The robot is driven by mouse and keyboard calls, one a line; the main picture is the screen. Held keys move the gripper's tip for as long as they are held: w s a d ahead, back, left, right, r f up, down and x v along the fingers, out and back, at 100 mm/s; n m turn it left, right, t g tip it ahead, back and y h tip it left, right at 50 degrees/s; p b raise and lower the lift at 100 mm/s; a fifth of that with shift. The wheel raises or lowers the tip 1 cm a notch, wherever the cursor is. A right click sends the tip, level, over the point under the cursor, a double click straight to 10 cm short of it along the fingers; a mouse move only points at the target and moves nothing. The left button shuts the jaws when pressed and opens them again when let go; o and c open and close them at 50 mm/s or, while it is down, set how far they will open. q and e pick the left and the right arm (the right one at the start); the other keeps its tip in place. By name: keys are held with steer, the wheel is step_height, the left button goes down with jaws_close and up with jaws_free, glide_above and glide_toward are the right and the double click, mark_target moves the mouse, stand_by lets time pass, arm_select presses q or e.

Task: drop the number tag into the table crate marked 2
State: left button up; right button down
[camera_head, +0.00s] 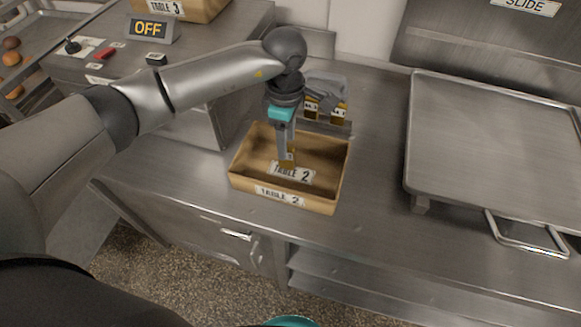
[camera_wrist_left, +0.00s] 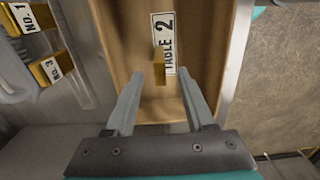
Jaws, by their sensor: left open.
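The wooden crate marked TABLE 2 (camera_head: 341,180) stands on the steel counter; its wall also shows in the left wrist view (camera_wrist_left: 237,60). My left gripper (camera_head: 286,158) points down into the crate. In the left wrist view its two fingers (camera_wrist_left: 158,100) are apart. A small brass-coloured tag (camera_wrist_left: 160,84) is seen between the fingertips, over the TABLE 2 label, with a gap on both sides. Whether it rests on the crate floor cannot be told. Its number face is not visible. My right gripper is not in view.
A grey holder (camera_head: 326,86) behind the crate bears brass tags; NO. 1 (camera_wrist_left: 24,18) and NO. 3 (camera_wrist_left: 52,68) show in the left wrist view. A TABLE 3 crate (camera_head: 205,10) and an OFF sign (camera_head: 150,29) are back left. A large metal tray (camera_head: 490,140) lies right.

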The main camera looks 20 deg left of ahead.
arm_select(q)
step_height(320, 180, up, 15)
steer(key=shift+b, duration=0.35)
steer(key=shift+r, duration=0.1)
stand_by(0.4)
